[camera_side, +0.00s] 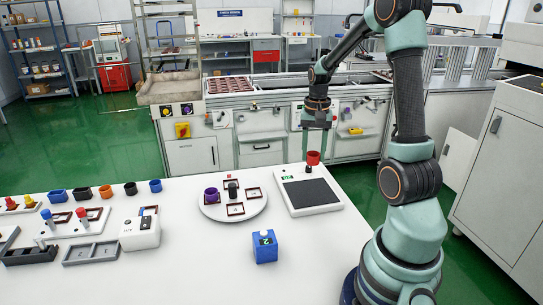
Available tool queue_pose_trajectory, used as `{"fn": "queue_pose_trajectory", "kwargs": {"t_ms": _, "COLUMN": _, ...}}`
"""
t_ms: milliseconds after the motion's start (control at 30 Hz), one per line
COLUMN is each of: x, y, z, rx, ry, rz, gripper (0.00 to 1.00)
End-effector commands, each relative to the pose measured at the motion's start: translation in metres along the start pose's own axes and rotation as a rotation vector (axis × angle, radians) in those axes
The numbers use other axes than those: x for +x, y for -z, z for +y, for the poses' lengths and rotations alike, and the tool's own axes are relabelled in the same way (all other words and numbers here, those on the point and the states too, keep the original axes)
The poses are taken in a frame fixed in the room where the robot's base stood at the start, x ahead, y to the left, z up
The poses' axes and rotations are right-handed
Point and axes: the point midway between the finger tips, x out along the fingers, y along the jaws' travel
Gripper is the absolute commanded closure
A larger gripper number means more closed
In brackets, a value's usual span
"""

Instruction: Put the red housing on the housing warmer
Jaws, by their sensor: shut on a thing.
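The red housing (313,158) is a small red cup. My gripper (314,150) points down and is shut on it. The housing appears in front of the back edge of a white flat unit (325,209) with a dark plate (309,194) and a small green display. This unit looks like the housing warmer. The housing seems to be held above it, but the gap is hard to judge from this view. The dark plate is bare.
A round white turntable (238,216) with square nests and a purple cup (211,194) stands left of the unit. A blue box (265,246) stands in front. Several coloured cups, trays and a white device (140,232) fill the left. The table between is clear.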

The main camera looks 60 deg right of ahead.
Motion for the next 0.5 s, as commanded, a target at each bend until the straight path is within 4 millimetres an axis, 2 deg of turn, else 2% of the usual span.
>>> {"fn": "queue_pose_trajectory", "kwargs": {"t_ms": 33, "x": 0.014, "y": -0.002, "z": 0.001, "rx": 0.0, "ry": -0.003, "rz": -0.006, "gripper": 1.0}}
{"fn": "queue_pose_trajectory", "kwargs": {"t_ms": 200, "x": 0.046, "y": -0.001, "z": 0.0, "rx": 0.0, "ry": -0.002, "rz": -0.004, "gripper": 1.0}}
{"fn": "queue_pose_trajectory", "kwargs": {"t_ms": 500, "x": 0.074, "y": -0.001, "z": 0.0, "rx": 0.0, "ry": -0.002, "rz": -0.003, "gripper": 1.0}}
